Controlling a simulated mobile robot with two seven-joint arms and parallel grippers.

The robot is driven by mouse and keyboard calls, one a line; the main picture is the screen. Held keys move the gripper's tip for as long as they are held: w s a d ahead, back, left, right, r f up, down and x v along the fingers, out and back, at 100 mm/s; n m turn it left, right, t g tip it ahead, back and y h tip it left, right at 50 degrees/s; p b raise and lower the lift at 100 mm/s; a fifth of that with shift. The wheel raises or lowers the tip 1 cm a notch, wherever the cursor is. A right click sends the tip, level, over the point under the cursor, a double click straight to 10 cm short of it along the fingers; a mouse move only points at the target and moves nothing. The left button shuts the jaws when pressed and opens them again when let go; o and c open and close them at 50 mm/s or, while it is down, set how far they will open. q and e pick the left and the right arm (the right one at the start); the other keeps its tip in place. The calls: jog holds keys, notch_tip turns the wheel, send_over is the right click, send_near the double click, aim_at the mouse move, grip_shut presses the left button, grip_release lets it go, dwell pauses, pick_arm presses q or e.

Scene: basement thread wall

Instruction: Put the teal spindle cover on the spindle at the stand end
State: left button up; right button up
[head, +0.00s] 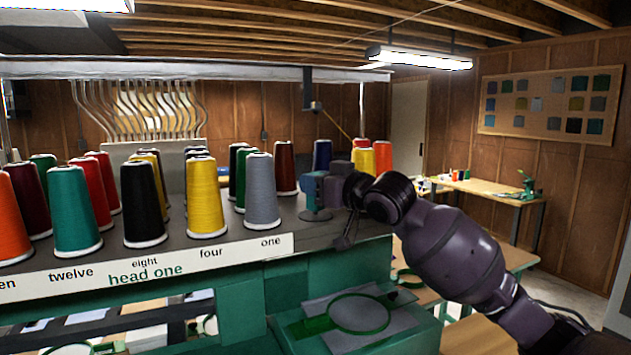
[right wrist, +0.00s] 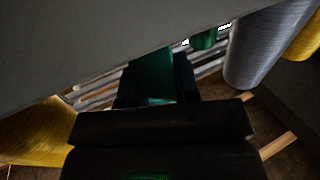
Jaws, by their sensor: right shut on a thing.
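My right gripper (head: 326,190) reaches in from the right to the end of the thread stand, just past the grey cone. It is shut on the teal spindle cover (head: 312,189), which stands roughly upright. In the right wrist view the teal cover (right wrist: 152,76) shows between the dark fingers (right wrist: 155,92). The spindle itself is hidden, so I cannot tell whether the cover is around it. My left gripper is not in view.
The thread stand (head: 345,228) carries several cones; the grey cone (head: 262,192) is nearest on the left. A dark red cone (head: 285,168), a blue cone (head: 322,155) and a yellow cone (head: 383,157) stand behind. A green embroidery hoop (head: 360,313) lies below in front.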

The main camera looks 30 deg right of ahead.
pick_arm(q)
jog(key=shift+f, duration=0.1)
pick_arm(e)
jog(key=shift+f, duration=0.3)
dwell(0.3)
jog(key=o, duration=1)
jog(key=shift+c, duration=0.2)
jog(key=shift+s+d, duration=0.15)
jog(key=shift+s, duration=0.15)
pick_arm(q)
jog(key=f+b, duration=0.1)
jog(key=b, duration=0.1)
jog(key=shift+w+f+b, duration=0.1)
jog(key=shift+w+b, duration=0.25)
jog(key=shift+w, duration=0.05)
pick_arm(e)
jog(key=v, duration=1)
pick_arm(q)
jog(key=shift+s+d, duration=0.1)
pick_arm(e)
jog(key=shift+s+d, duration=0.1)
jog(key=shift+s, duration=0.1)
